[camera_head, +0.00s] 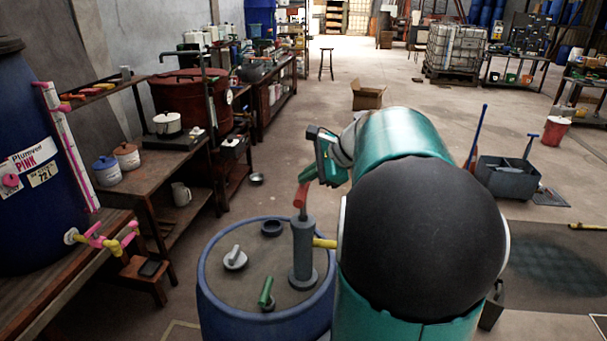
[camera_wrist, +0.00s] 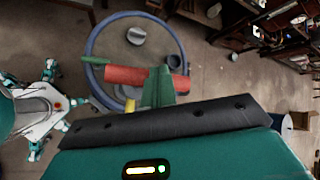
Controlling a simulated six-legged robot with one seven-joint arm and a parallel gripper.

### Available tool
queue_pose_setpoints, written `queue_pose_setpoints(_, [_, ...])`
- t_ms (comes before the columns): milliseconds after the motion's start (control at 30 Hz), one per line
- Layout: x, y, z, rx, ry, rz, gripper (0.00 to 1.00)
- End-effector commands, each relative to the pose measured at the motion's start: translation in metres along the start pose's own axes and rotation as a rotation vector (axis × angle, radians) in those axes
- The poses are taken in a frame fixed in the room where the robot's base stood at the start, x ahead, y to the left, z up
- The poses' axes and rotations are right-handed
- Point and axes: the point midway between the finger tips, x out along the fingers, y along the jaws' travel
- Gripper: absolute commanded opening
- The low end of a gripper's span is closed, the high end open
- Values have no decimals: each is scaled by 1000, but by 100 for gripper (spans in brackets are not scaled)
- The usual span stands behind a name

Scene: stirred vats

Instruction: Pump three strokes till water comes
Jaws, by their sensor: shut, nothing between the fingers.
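The hand pump (camera_head: 302,250) is a grey upright cylinder on the lid of a blue drum (camera_head: 208,290). It has a red handle (camera_head: 301,195) on top and a yellow spout (camera_head: 325,243) pointing right. My gripper (camera_head: 307,175) is shut and empty, just above the red handle. In the wrist view the green fingertips (camera_wrist: 158,85) overlap the red handle (camera_wrist: 125,76); whether they touch it I cannot tell. The spout's far end is hidden behind my arm in the head view, and no water shows.
The drum lid also carries a grey cap (camera_head: 234,258), a dark ring (camera_head: 271,228) and a green lever (camera_head: 266,292). A wooden bench (camera_head: 160,185) with pots stands left. A cardboard box (camera_head: 367,96) lies beyond on open floor. A grey mop bucket (camera_head: 505,180) stands right.

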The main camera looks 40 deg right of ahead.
Motion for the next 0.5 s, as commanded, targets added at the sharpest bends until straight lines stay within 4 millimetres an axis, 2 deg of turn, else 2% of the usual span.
queue_pose_setpoints(500, [5, 4, -4, 2, 0, 2, 0])
